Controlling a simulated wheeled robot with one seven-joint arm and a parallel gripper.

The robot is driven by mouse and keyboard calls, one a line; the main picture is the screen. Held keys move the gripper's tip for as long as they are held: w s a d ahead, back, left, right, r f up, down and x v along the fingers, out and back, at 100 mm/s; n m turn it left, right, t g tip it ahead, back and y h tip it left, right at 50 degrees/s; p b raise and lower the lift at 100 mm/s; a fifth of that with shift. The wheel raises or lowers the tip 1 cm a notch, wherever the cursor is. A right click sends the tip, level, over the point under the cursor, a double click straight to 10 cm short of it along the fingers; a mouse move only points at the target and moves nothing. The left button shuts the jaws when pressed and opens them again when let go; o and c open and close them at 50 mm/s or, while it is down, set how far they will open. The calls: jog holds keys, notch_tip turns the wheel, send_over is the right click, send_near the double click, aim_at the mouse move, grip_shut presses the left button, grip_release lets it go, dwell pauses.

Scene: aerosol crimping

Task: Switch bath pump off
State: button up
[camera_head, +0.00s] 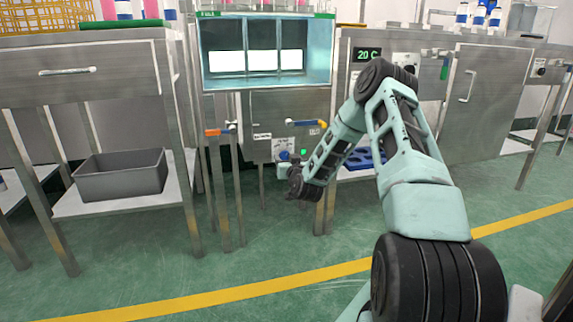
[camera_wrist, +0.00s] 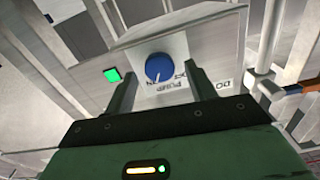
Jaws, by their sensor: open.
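The bath pump switch is a round blue knob (camera_wrist: 159,67) with a white pointer mark, on a pale panel marked PUMP. In the wrist view the mark points down and slightly left; the lettering is upside down and partly hidden. A green lamp (camera_wrist: 112,75) is lit beside the panel. In the head view the knob (camera_head: 284,156) and lamp (camera_head: 303,152) are on the front of the steel cabinet. My gripper (camera_wrist: 160,88) is open, with one finger on each side of the knob in the picture. I cannot tell if they touch it. My gripper (camera_head: 283,171) is low at the cabinet front.
A valve with an orange-and-blue handle (camera_head: 306,123) is right of and above the knob. A glass-fronted bath (camera_head: 265,82) stands above. A grey bin (camera_head: 120,176) sits on a shelf at left. The green floor in front is clear.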

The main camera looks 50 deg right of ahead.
jog(key=shift+w+d, duration=0.3)
jog(key=shift+w, duration=0.15)
jog(key=c, duration=1)
jog(key=shift+o, duration=0.2)
